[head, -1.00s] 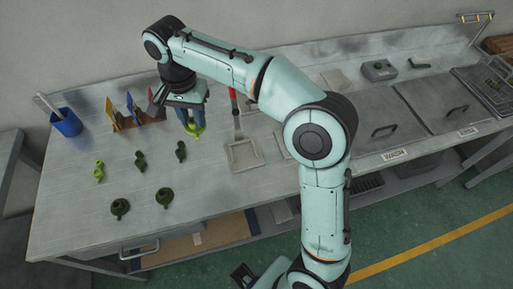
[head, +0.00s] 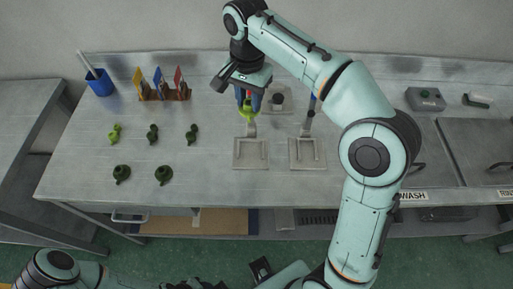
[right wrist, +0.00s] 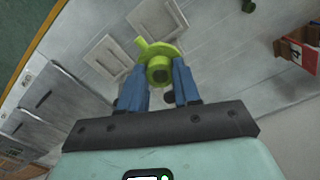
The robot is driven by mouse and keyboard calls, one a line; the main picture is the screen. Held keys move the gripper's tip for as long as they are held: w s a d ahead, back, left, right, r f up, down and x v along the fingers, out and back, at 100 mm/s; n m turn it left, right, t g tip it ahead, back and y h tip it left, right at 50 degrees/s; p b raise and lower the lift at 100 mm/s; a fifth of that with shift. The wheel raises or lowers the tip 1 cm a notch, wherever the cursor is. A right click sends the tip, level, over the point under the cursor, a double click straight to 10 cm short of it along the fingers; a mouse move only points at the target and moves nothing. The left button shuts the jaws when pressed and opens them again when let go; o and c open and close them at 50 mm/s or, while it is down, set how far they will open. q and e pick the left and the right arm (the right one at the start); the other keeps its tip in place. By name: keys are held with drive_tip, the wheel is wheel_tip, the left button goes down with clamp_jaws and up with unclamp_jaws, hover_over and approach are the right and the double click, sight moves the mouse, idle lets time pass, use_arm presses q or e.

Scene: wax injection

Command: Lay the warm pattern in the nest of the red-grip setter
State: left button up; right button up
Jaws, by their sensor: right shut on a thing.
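My right gripper (head: 248,103) is shut on a bright green pattern (head: 246,111). In the right wrist view the pattern (right wrist: 158,64), with a round hub and a side arm, sits between the blue fingertips. In the head view it is over the handle of the left front setter (head: 250,155), a square grey plate; that handle's grip is mostly hidden by the gripper. Beside it on the right is a second setter (head: 307,154) with a partly visible blue grip. The left front setter's plate looks empty. My left gripper is not in view.
Another bright green pattern (head: 115,133) and several dark green ones (head: 163,173) lie on the left of the bench. A rack with coloured number cards (head: 163,92) and a blue cup (head: 99,84) stand behind. A third plate (head: 277,99) lies behind the setters.

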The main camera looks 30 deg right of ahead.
wheel_tip(320, 180, down, 14)
drive_tip(key=b, duration=0.3)
drive_tip(key=shift+f, duration=0.1)
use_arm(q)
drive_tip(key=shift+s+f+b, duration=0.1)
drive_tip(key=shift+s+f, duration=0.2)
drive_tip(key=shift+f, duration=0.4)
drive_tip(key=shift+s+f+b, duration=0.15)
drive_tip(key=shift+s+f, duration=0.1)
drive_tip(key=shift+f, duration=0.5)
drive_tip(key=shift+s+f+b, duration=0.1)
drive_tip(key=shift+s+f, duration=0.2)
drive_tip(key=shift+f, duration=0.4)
use_arm(e)
drive_tip(key=shift+f, duration=2.6)
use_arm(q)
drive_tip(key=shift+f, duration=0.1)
use_arm(e)
drive_tip(key=shift+f, duration=0.15)
drive_tip(key=o, duration=1)
drive_tip(key=shift+o, duration=0.2)
